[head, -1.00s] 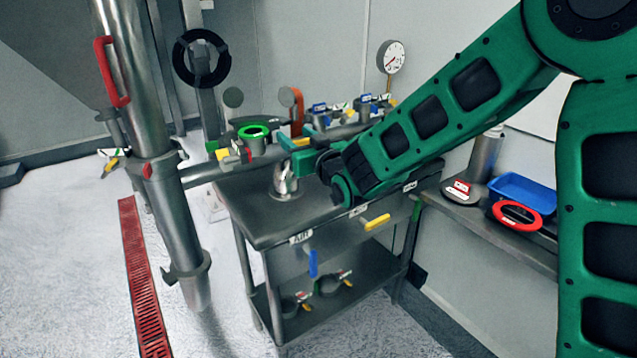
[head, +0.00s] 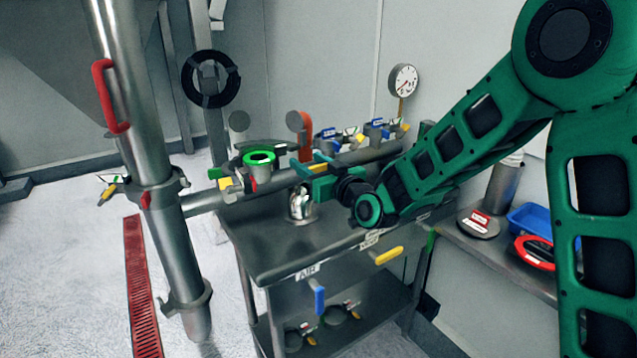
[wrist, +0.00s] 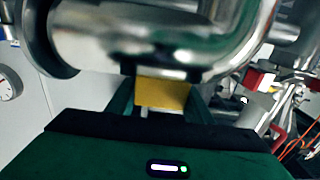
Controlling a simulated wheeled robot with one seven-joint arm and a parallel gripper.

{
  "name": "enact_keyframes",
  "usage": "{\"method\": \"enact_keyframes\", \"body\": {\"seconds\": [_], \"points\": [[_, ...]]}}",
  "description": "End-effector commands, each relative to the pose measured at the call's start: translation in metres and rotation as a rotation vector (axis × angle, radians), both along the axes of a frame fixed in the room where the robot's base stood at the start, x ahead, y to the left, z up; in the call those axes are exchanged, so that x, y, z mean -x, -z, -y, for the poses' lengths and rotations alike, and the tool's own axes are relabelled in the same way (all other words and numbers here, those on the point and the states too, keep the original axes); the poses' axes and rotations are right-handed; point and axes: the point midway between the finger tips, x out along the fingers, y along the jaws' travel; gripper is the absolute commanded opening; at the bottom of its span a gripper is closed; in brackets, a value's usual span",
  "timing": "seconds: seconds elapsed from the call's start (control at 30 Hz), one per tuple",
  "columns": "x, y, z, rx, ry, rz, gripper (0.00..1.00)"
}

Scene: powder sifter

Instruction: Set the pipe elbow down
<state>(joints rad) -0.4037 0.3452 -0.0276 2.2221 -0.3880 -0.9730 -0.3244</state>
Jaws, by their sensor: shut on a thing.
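The pipe elbow (head: 300,202) is a shiny bent metal pipe. In the head view it is low over the steel table top (head: 285,245), near its back left part. I cannot tell whether its lower end touches the table. My gripper (head: 312,180), with green fingers, is just above and right of it. In the wrist view the elbow (wrist: 160,40) fills the top of the picture, right in front of the fingers. A yellow block (wrist: 162,93) shows between the fingers, against the metal. The gripper is shut on the elbow; the exact contact is partly hidden.
A horizontal pipe with a green-ringed fitting (head: 259,158) and several valves runs behind the elbow. A tall steel column (head: 150,150) stands at left. A side shelf with a blue tray (head: 530,220) is at right. The table's front is clear.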

Motion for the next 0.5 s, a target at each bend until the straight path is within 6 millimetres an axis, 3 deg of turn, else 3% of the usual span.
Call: {"method": "enact_keyframes", "body": {"seconds": [0.2,0.37,0.5], "points": [[-0.014,0.013,0.018,-0.003,0.001,0.002,0.00],[-0.017,0.017,0.021,-0.001,-0.001,0.003,0.00],[-0.017,0.032,0.021,-0.001,-0.002,-0.001,0.00]]}}
